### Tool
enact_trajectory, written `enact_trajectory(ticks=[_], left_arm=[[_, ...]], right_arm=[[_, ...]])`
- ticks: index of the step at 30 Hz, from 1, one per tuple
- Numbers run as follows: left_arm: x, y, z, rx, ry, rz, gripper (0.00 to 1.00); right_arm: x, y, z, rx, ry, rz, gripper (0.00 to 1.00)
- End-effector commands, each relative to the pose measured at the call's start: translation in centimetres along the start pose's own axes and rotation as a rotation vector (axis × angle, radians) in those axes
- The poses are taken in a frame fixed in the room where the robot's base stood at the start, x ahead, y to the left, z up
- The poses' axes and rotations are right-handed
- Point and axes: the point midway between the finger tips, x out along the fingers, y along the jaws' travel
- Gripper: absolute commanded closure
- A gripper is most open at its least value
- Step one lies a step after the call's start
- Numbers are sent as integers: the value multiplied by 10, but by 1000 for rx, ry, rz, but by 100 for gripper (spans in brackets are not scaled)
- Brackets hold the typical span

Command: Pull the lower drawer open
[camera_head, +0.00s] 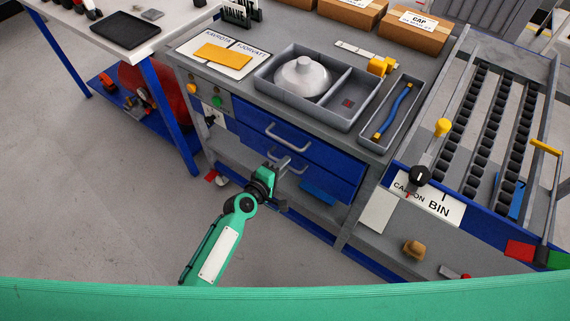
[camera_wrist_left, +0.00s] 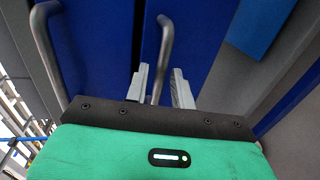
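The lower drawer (camera_head: 328,178) is a blue front under the upper blue drawer (camera_head: 327,147) in the grey workbench, and both look closed. My left gripper (camera_head: 279,167) is at the lower drawer's grey bar handle (camera_head: 299,168), partly covering it. In the left wrist view, the lower handle (camera_wrist_left: 164,48) runs down between the two grey fingers (camera_wrist_left: 160,88). The fingers stand apart with gaps around the bar, so the gripper looks open. The upper drawer's handle (camera_wrist_left: 46,45) is to the left there, clear of the fingers. My right gripper is not in view.
The benchtop holds a grey tray (camera_head: 262,84) with a white domed part and a narrow bin with a blue tool (camera_head: 393,108). A roller rack (camera_head: 487,140) stands at right. A blue-legged table (camera_head: 175,120) is at left. The floor (camera_head: 110,200) before the drawers is clear.

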Motion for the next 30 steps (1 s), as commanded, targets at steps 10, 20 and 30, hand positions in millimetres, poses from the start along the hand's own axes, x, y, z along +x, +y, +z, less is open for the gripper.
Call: enact_trajectory(ticks=[10,20,30], left_arm=[[13,0,0,-1,1,0,75],[13,0,0,0,0,0,100],[13,-1,0,0,0,-2,100]], right_arm=[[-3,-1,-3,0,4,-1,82],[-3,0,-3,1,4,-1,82],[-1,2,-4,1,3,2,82]])
